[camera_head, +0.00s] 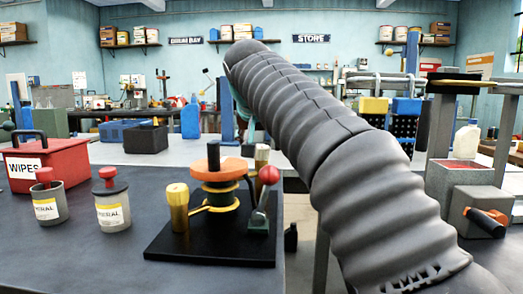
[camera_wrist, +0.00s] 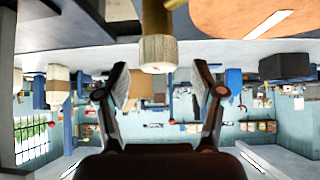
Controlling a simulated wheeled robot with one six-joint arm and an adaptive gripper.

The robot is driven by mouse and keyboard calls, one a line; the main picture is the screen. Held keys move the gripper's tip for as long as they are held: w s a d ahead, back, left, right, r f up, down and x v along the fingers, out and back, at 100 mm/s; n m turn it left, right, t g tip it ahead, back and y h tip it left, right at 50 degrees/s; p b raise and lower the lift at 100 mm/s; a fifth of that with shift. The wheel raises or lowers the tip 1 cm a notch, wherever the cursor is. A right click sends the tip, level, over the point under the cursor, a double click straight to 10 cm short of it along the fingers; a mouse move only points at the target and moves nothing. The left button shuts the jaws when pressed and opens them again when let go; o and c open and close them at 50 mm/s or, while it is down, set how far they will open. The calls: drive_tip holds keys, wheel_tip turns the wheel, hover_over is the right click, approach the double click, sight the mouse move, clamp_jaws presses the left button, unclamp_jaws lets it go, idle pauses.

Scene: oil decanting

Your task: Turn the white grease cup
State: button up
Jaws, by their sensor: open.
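In the wrist view, which is upside down, a pale cream, ribbed cup (camera_wrist: 157,53) on a brass stem looks like the white grease cup. My gripper (camera_wrist: 160,82) is open, its two fingers on either side of the cup's line and apart from it. An orange disc (camera_wrist: 255,15) is close beside the cup. In the head view, the fixture with the orange disc (camera_head: 213,166) stands on a black plate (camera_head: 170,246). A yellow cup (camera_head: 178,207) is at its front left, and a pale-topped cup (camera_head: 262,157) is behind it.
A red-ball lever (camera_head: 268,176) rises at the fixture's right. Two red-knobbed grey pots (camera_head: 47,202) (camera_head: 112,205) and a red WIPES box (camera_head: 45,164) stand to the left. The front left bench top is clear.

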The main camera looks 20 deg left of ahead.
drive_tip(key=shift+x, duration=1.15)
drive_tip(key=c, duration=1.2)
drive_tip(key=shift+o, duration=0.2)
drive_tip(key=shift+r+m+h+p, duration=0.1)
drive_tip(key=shift+m+h+p, duration=0.3)
drive_tip(key=shift+p, duration=0.15)
drive_tip(key=shift+m+h+p, duration=0.3)
drive_tip(key=shift+m+h, duration=0.6)
drive_tip(key=shift+m, duration=0.3)
drive_tip(key=o, duration=1.2)
drive_tip(key=shift+c, duration=0.2)
